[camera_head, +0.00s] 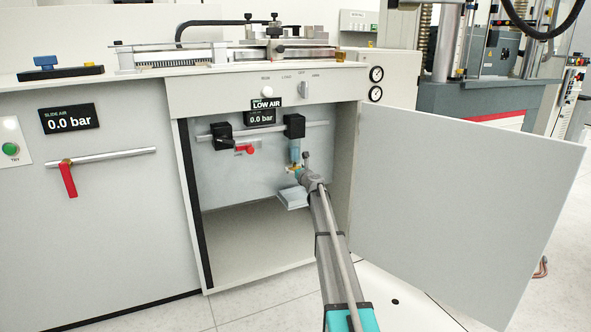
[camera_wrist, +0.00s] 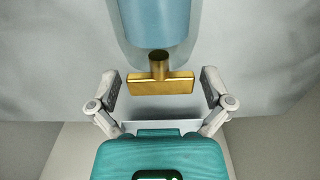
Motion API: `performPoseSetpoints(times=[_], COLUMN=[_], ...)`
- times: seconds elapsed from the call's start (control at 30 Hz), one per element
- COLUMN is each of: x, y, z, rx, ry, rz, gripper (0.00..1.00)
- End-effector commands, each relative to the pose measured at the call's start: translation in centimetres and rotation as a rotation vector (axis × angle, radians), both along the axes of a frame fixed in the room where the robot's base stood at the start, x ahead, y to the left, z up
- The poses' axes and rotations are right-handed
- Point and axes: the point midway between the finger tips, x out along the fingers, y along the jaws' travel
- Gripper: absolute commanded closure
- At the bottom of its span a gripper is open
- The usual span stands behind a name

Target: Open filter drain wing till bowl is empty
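The filter bowl (camera_wrist: 160,22) is a clear cylinder with blue liquid in it, at the top of the wrist view. In the head view the bowl (camera_head: 295,151) hangs under a black filter head (camera_head: 294,126) inside the open cabinet. The brass drain wing (camera_wrist: 160,83) sits below the bowl, flat and wide across the picture. My gripper (camera_wrist: 160,88) is open, with one finger on each side of the wing and a gap on both sides. In the head view my gripper (camera_head: 299,172) is just under the bowl, partly hidden by my arm.
The cabinet door (camera_head: 455,205) stands open on the right of my arm. A pipe with a black regulator (camera_head: 221,132) and a red-handled valve (camera_head: 247,149) is left of the bowl. A pale tray (camera_head: 293,198) lies below my gripper. The LOW AIR display (camera_head: 260,117) reads 0.0 bar.

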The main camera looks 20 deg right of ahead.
Motion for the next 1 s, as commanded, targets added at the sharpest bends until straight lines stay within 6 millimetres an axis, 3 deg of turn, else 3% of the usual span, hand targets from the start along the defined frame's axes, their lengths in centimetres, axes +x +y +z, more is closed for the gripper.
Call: performPoseSetpoints(times=[0.07,0.3,0.67,1.0], x=[-0.02,-0.01,0.03,0.16], y=[-0.01,-0.03,-0.12,-0.39], z=[0.00,0.00,0.00,0.00], rx=[0.000,0.000,0.000,0.000], ry=[0.000,0.000,0.000,0.000], rz=[0.000,0.000,0.035,0.197], gripper=[0.17,0.61,0.62,0.62])
